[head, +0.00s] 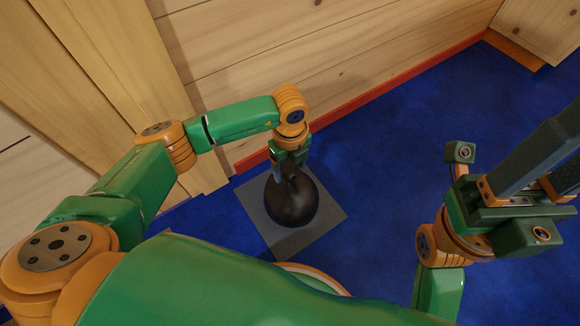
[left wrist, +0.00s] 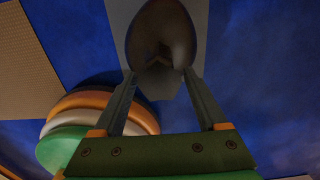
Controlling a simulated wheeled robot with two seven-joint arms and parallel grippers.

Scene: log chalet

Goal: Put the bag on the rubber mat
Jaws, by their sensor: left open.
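The dark, rounded bag (head: 291,205) stands upright, as far as I can tell, on the grey rubber mat (head: 322,213) on the blue floor. My left gripper (head: 285,178) points down at the bag's top, its fingers apart. In the left wrist view the bag (left wrist: 160,25) shows just beyond and between the open fingertips (left wrist: 161,75), with part of the mat (left wrist: 117,18) around it. I see no clear grip on the bag. My right gripper (head: 545,155) is raised at the right, its fingers apart with nothing seen between them; its tips run toward the frame edge.
A plank wall (head: 330,55) with a red skirting board (head: 400,82) runs behind the mat. A wooden panel (head: 120,70) stands at the left. The blue floor (head: 390,150) right of the mat is clear.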

